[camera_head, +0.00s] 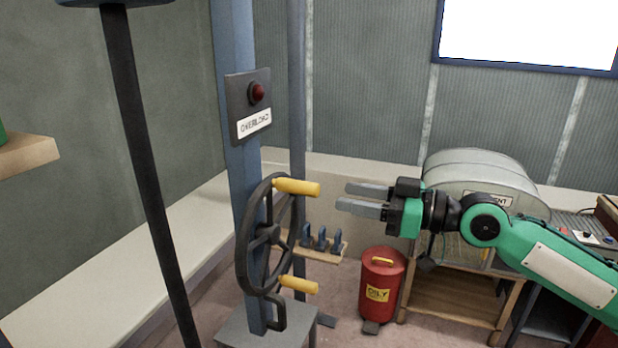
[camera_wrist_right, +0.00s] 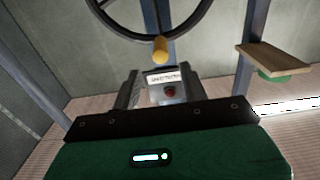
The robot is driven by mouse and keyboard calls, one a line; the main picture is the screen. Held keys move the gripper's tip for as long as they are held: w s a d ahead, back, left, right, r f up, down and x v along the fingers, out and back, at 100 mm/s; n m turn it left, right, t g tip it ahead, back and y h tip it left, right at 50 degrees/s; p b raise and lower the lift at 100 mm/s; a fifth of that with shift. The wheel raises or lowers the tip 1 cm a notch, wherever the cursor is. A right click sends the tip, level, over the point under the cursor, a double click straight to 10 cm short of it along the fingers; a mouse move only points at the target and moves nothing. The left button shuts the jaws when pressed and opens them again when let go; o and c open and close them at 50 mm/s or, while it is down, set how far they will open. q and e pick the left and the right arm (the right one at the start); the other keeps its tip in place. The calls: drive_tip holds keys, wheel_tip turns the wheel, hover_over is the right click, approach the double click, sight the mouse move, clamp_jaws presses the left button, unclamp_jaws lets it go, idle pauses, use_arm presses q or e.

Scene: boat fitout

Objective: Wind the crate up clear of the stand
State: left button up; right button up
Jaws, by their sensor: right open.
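A dark hand wheel (camera_head: 242,250) stands on a blue post (camera_head: 236,165) in the head view, with an upper yellow handle (camera_head: 297,187) and a lower yellow handle (camera_head: 299,285). My right gripper (camera_head: 343,196) is open and empty, pointing left at the upper handle with a small gap between them in the picture. In the right wrist view the wheel rim (camera_wrist_right: 125,33) and one yellow handle (camera_wrist_right: 160,48) show beyond the fingers. No crate or crate stand can be made out for certain. My left gripper is out of view.
An overload panel (camera_head: 238,97) with a dark red lamp (camera_head: 256,93) is on the post. A dark pole (camera_head: 142,160) stands left. A red bin (camera_head: 380,290) and wooden bench (camera_head: 452,298) stand behind and below my right arm. A wooden ledge (camera_head: 30,157) juts in left.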

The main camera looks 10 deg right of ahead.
sight(303, 194)
drive_tip(key=shift+r+p+x, duration=0.1)
drive_tip(key=shift+p+x, duration=0.9)
drive_tip(key=shift+p, duration=0.25)
drive_tip(key=shift+r+p+x, duration=0.15)
drive_tip(key=shift+p+x, duration=0.85)
drive_tip(key=shift+p, duration=0.25)
drive_tip(key=shift+w+a+p, duration=0.4)
drive_tip(key=shift+a+p, duration=0.15)
drive_tip(key=shift+a, duration=0.1)
drive_tip(key=shift+p+x, duration=0.75)
drive_tip(key=shift+x, duration=0.5)
drive_tip(key=shift+w+a+f+p, duration=0.3)
drive_tip(key=shift+w+a, duration=0.3)
drive_tip(key=shift+a, duration=0.2)
drive_tip(key=c, duration=0.8)
drive_tip(key=shift+o, duration=0.2)
